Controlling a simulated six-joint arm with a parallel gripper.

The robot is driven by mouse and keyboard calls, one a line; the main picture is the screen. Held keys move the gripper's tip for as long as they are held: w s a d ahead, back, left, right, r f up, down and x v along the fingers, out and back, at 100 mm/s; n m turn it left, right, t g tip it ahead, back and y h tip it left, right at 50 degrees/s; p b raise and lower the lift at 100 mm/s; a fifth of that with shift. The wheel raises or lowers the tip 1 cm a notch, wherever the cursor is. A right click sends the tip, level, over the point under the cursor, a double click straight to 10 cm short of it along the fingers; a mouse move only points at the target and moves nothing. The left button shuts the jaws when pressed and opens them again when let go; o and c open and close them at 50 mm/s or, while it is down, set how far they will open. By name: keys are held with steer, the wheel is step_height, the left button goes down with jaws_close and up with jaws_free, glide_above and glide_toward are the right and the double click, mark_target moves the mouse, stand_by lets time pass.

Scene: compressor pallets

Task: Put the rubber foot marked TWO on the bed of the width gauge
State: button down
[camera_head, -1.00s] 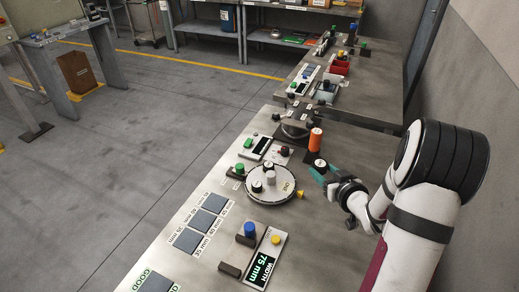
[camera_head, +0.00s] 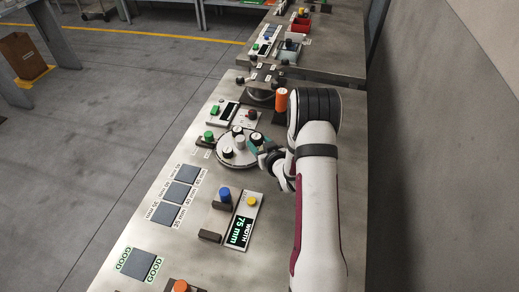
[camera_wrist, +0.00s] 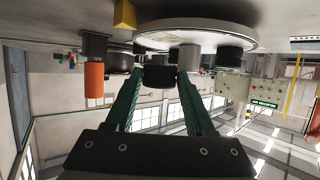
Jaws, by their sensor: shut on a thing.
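The width gauge (camera_head: 243,216) lies in the middle of the bench in the head view, with a green display reading WIDTH 75 mm and a yellow button. Two dark blocks stand apart at its left, the far one with a blue knob (camera_head: 225,194). My gripper (camera_head: 257,141) is shut on a black rubber foot (camera_wrist: 160,76) with a pale top, whose marking I cannot read. The foot is between the teal fingers, by the right edge of the round turntable (camera_head: 226,162), and appears raised above it.
An orange cylinder (camera_head: 281,99) stands behind my gripper. Several dark square pads (camera_head: 166,214) with mm labels lie left of the gauge, and a GOOD pad (camera_head: 138,264) is nearer. A green-knobbed device (camera_head: 208,138) is beside the turntable. Bare bench lies between turntable and gauge.

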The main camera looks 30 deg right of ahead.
steer(key=shift+f, duration=1.45)
steer(key=shift+f, duration=0.2)
steer(key=shift+c, duration=1.2)
jaws_free()
